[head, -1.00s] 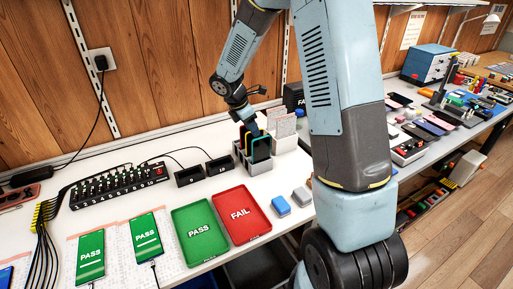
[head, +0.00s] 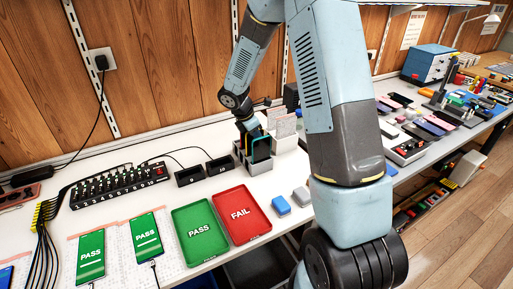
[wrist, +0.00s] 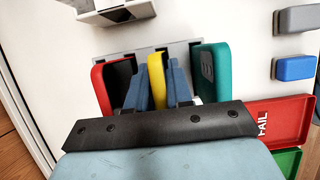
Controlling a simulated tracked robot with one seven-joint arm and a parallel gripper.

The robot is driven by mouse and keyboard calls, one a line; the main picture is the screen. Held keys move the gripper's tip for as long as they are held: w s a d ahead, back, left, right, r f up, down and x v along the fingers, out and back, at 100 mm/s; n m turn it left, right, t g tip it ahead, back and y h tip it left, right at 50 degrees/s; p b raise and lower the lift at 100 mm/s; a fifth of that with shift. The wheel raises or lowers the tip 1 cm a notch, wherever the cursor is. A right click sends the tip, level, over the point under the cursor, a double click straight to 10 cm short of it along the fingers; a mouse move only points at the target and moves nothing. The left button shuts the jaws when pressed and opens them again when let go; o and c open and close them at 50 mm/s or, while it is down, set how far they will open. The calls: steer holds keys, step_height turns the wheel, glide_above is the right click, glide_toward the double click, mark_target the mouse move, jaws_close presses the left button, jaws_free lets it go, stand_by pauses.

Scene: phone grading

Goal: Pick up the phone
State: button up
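A yellow-cased phone (wrist: 158,80) stands on edge in the grey rack (wrist: 187,48) in the wrist view, between a red-cased phone (wrist: 103,88) and a teal-cased phone (wrist: 209,72). My gripper (wrist: 158,82) is down in the rack, one blue finger on each side of the yellow phone. The fingers lie very close to its faces; whether they press on it I cannot tell. In the head view my gripper (head: 247,137) is at the rack (head: 258,168), and the teal phone (head: 262,149) shows in front. The yellow phone is hidden there.
Green PASS (head: 200,231) and red FAIL (head: 241,214) trays lie in front of the rack. Black holders (head: 190,176), a blue block (head: 281,206) and a grey block (head: 301,196) are nearby. A charging hub (head: 120,185) and two PASS phones lie left. The neighbouring phones leave little side room.

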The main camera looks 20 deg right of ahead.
jaws_close()
stand_by(0.4)
